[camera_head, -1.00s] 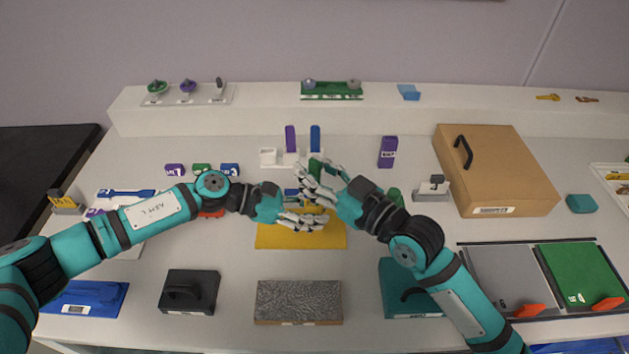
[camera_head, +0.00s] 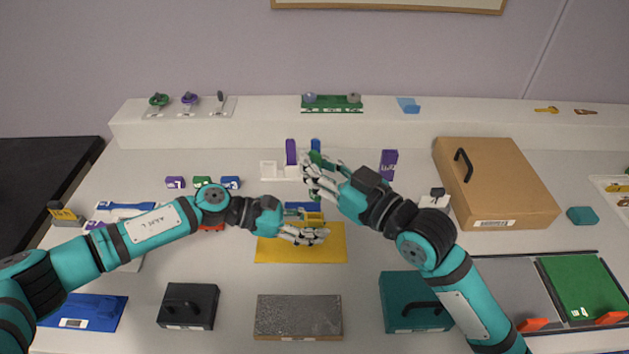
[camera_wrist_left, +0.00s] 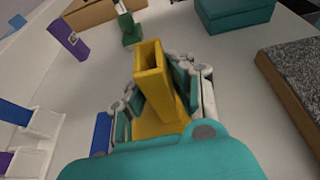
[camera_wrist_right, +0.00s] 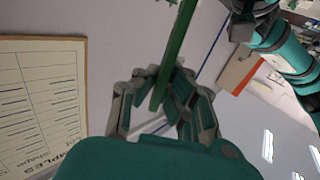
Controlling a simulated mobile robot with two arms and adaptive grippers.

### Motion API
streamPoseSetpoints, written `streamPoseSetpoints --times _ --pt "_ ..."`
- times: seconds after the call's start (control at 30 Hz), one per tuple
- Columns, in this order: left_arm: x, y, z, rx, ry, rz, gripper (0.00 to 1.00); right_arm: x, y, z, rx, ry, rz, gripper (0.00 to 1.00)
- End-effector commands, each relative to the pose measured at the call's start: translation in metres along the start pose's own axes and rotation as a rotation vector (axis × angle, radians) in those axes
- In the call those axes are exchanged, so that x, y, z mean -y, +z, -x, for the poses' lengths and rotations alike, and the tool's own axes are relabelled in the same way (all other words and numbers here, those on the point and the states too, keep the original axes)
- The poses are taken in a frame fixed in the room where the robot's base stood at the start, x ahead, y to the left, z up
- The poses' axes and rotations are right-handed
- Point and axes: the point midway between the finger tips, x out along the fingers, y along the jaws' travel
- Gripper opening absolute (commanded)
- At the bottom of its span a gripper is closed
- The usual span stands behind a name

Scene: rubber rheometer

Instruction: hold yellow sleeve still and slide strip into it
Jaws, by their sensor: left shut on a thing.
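The yellow sleeve (camera_wrist_left: 155,88) is a hollow rectangular tube with its open end showing in the left wrist view. My left gripper (camera_head: 312,236) is shut on the sleeve (camera_head: 313,217) above the yellow mat (camera_head: 275,250). The long green strip (camera_wrist_right: 178,42) runs between the fingers of my right gripper (camera_wrist_right: 160,100), which is shut on it. In the head view my right gripper (camera_head: 316,175) is behind and above the sleeve, and the strip (camera_head: 320,160) is partly hidden by its fingers. Strip and sleeve are apart.
A white holder (camera_head: 269,171) with an upright purple strip (camera_head: 291,151) and a blue strip (camera_head: 315,145) stands behind the grippers. A purple box (camera_head: 389,163) and a large brown box (camera_head: 500,185) are to the right. A grey textured block (camera_head: 298,314) lies in front.

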Motion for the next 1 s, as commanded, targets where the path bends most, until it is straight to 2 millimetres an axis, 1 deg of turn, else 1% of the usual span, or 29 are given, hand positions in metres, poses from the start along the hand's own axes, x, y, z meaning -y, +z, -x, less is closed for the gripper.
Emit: streamPoseSetpoints --times 0.03,0.1,0.2,0.27,0.37,0.47,0.6,0.7,0.77,0.83,0.9,1.0 --pt "0.0 -0.001 0.0 -0.001 0.0 0.0 0.0 0.0 -0.013 0.0 -0.006 -0.001 0.004 0.0" --pt "0.0 -0.001 0.0 -0.001 0.0 0.0 0.0 0.0 -0.025 0.0 -0.005 -0.001 0.004 0.0" --pt "0.0 -0.001 0.0 -0.001 0.0 0.0 0.0 -0.001 -0.039 -0.001 -0.002 -0.002 0.002 0.0" --pt "0.0 -0.001 0.0 -0.001 0.0 0.0 0.0 -0.001 -0.041 -0.002 0.0 -0.009 0.0 0.0" --pt "0.0 -0.001 0.0 -0.001 0.0 0.0 0.0 -0.002 -0.035 -0.007 0.004 -0.041 -0.004 0.0" --pt "0.0 -0.001 0.0 -0.001 0.0 0.0 0.0 -0.003 -0.021 -0.013 0.006 -0.1 -0.006 0.0" --pt "0.0 0.0 0.0 -0.001 0.0 0.0 0.0 -0.001 -0.002 -0.02 0.005 -0.217 -0.007 0.0" --pt "0.0 0.0 0.0 -0.001 0.0 0.0 0.0 0.002 0.007 -0.022 0.002 -0.327 -0.007 0.0" --pt "0.0 0.0 0.0 -0.001 0.0 0.0 0.0 0.004 0.009 -0.021 0.0 -0.411 -0.005 0.0" --pt "0.0 0.0 0.0 -0.001 0.0 0.0 0.0 0.005 0.007 -0.019 0.0 -0.519 0.002 0.0" --pt "0.0 0.0 0.0 0.0 0.0 0.0 0.0 0.005 0.001 -0.014 0.002 -0.616 0.009 0.0" --pt "0.0 0.0 0.0 -0.001 0.0 0.0 0.0 0.004 -0.01 -0.007 0.002 -0.712 0.011 0.0"
